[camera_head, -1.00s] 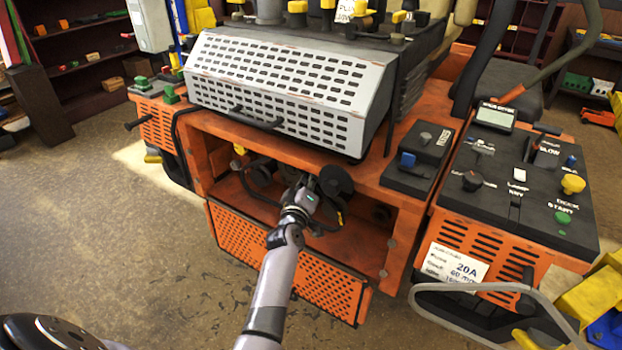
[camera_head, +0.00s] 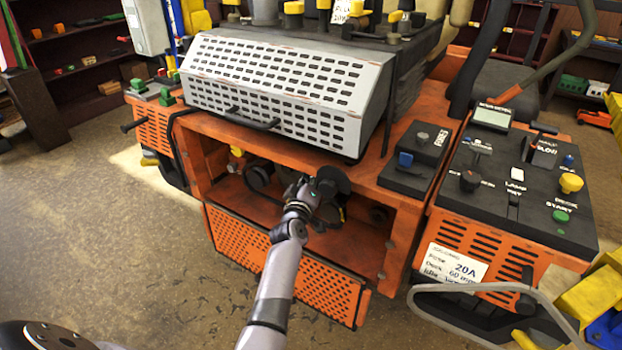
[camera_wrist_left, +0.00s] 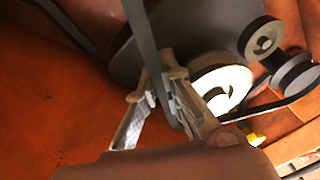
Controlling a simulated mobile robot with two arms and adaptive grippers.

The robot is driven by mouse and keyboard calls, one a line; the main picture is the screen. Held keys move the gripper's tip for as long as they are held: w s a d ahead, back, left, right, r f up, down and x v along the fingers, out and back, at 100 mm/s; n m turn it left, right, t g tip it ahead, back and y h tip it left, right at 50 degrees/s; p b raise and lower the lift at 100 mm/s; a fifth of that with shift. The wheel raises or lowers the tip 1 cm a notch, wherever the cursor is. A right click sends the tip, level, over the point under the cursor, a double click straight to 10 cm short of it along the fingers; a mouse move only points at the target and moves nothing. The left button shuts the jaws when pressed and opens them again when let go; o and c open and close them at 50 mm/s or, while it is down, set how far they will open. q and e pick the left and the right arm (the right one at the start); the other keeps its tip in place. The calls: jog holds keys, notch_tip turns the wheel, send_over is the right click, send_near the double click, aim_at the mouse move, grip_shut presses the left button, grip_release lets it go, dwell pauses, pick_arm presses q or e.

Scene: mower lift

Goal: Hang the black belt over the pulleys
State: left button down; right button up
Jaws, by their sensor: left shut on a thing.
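The orange machine's front bay holds dark pulleys; one round pulley (camera_head: 260,176) is at the left of the bay, and a large dark disc (camera_head: 334,180) is at its upper middle. My left gripper (camera_head: 303,184) reaches between them. In the left wrist view, the fingers of my left gripper (camera_wrist_left: 160,92) are closed around the black belt (camera_wrist_left: 144,40), a dark strap running down between them. A pale-faced pulley (camera_wrist_left: 224,84) is just right of the fingers. Two smaller dark pulleys (camera_wrist_left: 262,40) (camera_wrist_left: 298,74) are farther right. A dark strand passes below them. Whether the belt sits on any pulley is unclear.
The bay's orange top edge (camera_head: 290,150) and a perforated lower panel (camera_head: 285,265) frame the opening. A grey slotted cover (camera_head: 280,85) is above. A control panel (camera_head: 520,185) stands right. Brown floor is free at the left.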

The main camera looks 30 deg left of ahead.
pick_arm(q)
jog(key=shift+w+r, duration=0.35)
jog(key=shift+w, duration=0.2)
jog(key=shift+r+b, duration=0.2)
jog(key=shift+b, duration=0.1)
jog(key=shift+w+d+f+b, duration=0.2)
jog(key=shift+w+f+b, duration=0.4)
jog(key=shift+f, duration=0.3)
jog(key=shift+f, duration=0.15)
jog(key=c, duration=1.7)
grip_release()
jog(key=shift+a, duration=0.1)
jog(key=shift+o, duration=0.2)
jog(key=shift+w, duration=0.1)
